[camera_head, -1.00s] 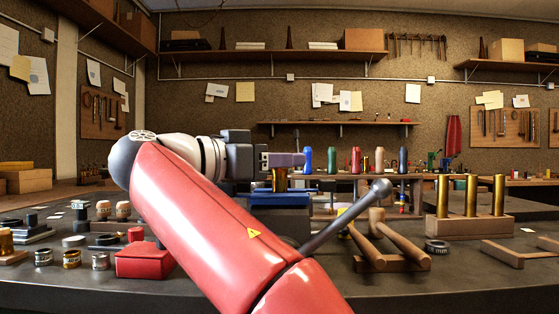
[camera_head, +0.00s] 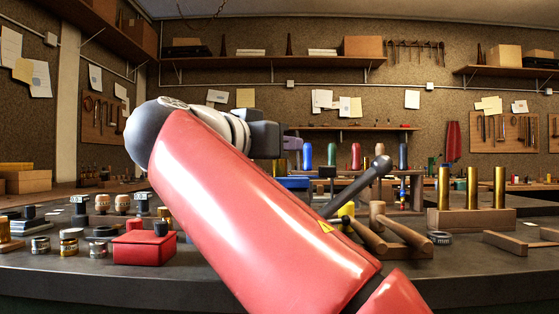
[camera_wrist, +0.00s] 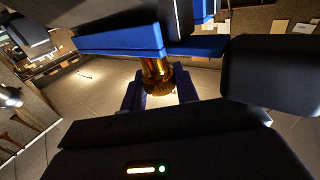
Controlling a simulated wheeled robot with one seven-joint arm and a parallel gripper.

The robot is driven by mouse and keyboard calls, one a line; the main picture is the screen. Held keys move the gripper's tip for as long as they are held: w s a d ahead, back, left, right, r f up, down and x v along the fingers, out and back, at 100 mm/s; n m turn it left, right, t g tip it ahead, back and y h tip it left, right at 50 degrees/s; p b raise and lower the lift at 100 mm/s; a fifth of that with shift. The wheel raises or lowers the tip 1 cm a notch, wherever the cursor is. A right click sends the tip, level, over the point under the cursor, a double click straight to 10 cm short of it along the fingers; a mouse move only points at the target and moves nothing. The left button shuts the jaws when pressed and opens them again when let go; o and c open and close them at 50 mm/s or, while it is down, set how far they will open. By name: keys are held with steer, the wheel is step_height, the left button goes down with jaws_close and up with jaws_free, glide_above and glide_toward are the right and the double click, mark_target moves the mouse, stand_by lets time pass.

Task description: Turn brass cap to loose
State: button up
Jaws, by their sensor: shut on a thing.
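The brass cap (camera_wrist: 160,86) has a ribbed rim and shows in the wrist view at the end of a brass tube (camera_wrist: 152,66). The tube is held at a blue vise (camera_wrist: 118,42). My gripper (camera_wrist: 159,90) has its two dark blue fingers on either side of the cap and is shut on it. The thread and any gap under the cap cannot be made out.
A red box (camera_head: 145,248) and several small jars and parts stand at the left of the bench. The vise's grey lever (camera_head: 358,186), wooden mallets (camera_head: 380,225) and a block with brass tubes (camera_head: 470,217) are at the right. My arm crosses the front middle.

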steer(key=n+t+y+b, duration=0.1)
steer(key=y, duration=0.1)
steer(key=n+t+y+b, duration=0.1)
steer(key=shift+d+f+n+y, duration=0.15)
steer(key=shift+f+n+y, duration=0.05)
steer(key=shift+n+y, duration=0.2)
steer(key=n+y, duration=0.1)
steer(key=y, duration=0.1)
steer(key=n+t+y+b, duration=0.1)
steer(key=y, duration=0.1)
steer(key=shift+r+n+b, duration=0.15)
steer(key=shift+n+b, duration=0.15)
steer(key=shift+n, duration=0.1)
steer(key=shift+n+y, duration=1)
steer(key=shift+y, duration=0.6)
steer(key=shift+n+y, duration=1)
steer(key=shift+y, duration=0.9)
steer(key=o, duration=1)
steer(key=shift+c, duration=0.2)
steer(key=v, duration=0.7)
steer(key=shift+s, duration=0.4)
